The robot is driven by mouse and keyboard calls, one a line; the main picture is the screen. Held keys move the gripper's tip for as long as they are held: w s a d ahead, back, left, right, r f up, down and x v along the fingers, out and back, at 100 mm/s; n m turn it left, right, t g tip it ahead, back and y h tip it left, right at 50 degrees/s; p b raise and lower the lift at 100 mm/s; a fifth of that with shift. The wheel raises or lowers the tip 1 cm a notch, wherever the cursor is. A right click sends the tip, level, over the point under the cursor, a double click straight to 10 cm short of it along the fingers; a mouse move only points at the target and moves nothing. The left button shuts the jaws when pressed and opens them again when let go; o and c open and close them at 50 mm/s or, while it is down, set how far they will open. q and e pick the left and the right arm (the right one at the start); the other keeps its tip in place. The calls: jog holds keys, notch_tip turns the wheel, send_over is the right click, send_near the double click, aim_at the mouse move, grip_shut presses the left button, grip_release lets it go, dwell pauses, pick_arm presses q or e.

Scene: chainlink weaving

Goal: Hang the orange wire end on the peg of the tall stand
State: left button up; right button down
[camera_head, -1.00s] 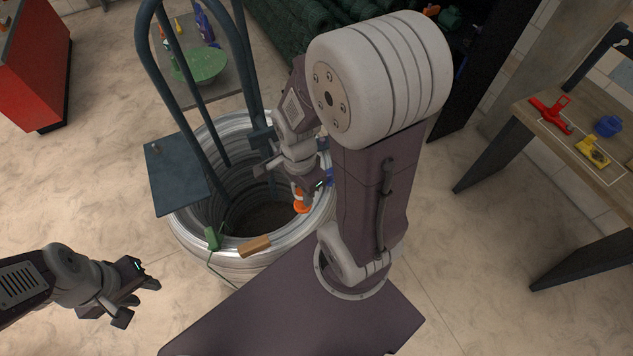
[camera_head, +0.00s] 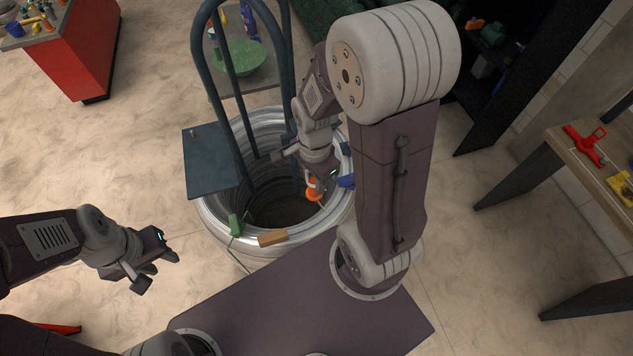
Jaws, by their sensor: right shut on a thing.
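The orange wire end (camera_head: 314,189) is at the inner right side of a big silver wire coil (camera_head: 215,215). My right gripper (camera_head: 315,178) reaches down over the coil and is shut on the orange wire end. The wire leading from it is too small to make out. My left gripper (camera_head: 156,272) is open and empty over the floor, left of and in front of the coil. A dark blue tubular frame (camera_head: 207,75) rises over the coil, with a flat plate (camera_head: 208,160) carrying a small peg (camera_head: 194,132). I cannot tell whether this is the tall stand.
A green piece (camera_head: 235,226) and a wooden block (camera_head: 272,238) are on the coil's front rim. A blue piece (camera_head: 346,182) is at its right rim. A red cabinet (camera_head: 85,50) stands upper left, a table (camera_head: 585,160) at the right.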

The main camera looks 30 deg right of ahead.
jog(key=shift+w, duration=0.15)
jog(key=shift+w+d, duration=0.25)
jog(key=shift+w, duration=0.6)
pick_arm(q)
jog(key=shift+r, duration=0.2)
